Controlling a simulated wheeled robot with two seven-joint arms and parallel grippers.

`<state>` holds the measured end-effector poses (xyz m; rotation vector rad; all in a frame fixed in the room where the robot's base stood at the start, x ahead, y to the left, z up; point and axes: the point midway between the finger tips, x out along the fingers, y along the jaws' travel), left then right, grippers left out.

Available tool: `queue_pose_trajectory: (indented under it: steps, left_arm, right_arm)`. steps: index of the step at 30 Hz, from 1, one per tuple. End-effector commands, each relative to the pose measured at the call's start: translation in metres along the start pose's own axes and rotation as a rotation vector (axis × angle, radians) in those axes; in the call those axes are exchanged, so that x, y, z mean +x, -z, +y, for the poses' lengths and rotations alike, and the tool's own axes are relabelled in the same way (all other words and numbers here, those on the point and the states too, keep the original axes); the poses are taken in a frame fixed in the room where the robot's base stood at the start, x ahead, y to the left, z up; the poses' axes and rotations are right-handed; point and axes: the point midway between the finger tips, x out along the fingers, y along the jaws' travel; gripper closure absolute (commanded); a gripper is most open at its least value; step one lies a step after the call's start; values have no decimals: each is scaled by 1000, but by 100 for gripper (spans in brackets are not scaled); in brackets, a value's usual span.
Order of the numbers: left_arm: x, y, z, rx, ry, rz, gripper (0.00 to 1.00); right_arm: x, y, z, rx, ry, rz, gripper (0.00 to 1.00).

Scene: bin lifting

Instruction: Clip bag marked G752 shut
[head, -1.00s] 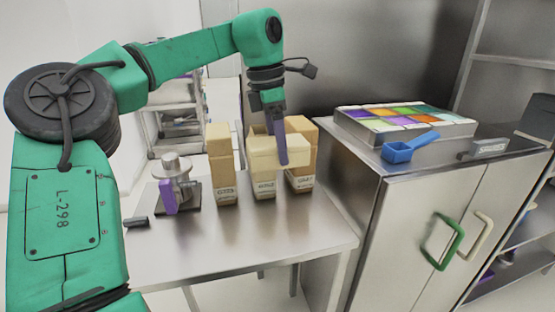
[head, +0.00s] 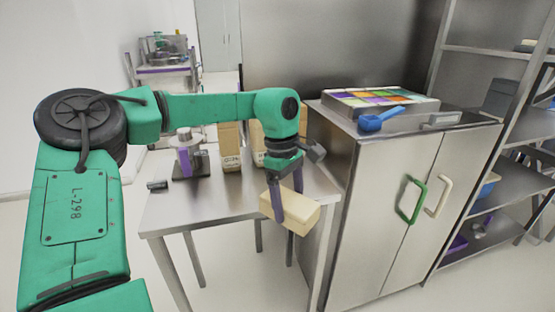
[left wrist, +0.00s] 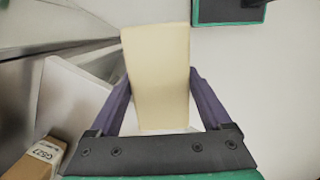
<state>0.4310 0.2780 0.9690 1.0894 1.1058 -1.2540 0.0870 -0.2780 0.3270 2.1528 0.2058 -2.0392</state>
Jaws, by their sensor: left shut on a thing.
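My left gripper (head: 287,198) is shut on a plain cream block (head: 290,211), holding it out by the table's front right corner. In the left wrist view the block (left wrist: 157,75) sits between the two purple fingers (left wrist: 158,100). A tan bag (head: 230,147) stands upright at the back of the table. Another tan bag (head: 257,150) beside it is partly hidden by my arm. The labels are too small to read in the head view. A tan bag (left wrist: 36,160) with a partly readable label shows in the left wrist view. I cannot make out G752.
A metal device with a purple part (head: 186,157) and a small dark piece (head: 157,186) are on the table (head: 205,199). A cabinet (head: 375,200) to the right bears a colored tray (head: 375,101) and a blue scoop (head: 378,121). The table's front left is clear.

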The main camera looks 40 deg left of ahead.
Motion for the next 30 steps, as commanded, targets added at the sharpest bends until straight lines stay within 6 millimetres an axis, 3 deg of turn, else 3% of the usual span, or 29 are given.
queue_pose_trajectory:
  steps: [3,8,15,17,21,27,30]
  left_arm:
    - [44,-12,-9,285,52,-1,74]
    - [92,-22,-21,638,103,-2,74]
    - [148,-20,-39,1079,167,-1,74]
    - [157,-13,-42,1162,178,-2,74]
    - [164,22,-46,1277,189,1,74]
    - [154,79,-58,1239,179,0,74]
    - [151,98,-68,1194,172,-1,74]
  right_arm:
    - [0,16,-5,3,6,25,50]
    - [0,45,-16,6,21,73,50]
    - [1,33,-16,3,21,53,50]
    - [1,29,-15,3,21,47,50]
    - [1,27,-14,3,19,43,50]
    - [0,27,-10,3,14,42,50]
    - [0,27,-10,4,13,42,50]
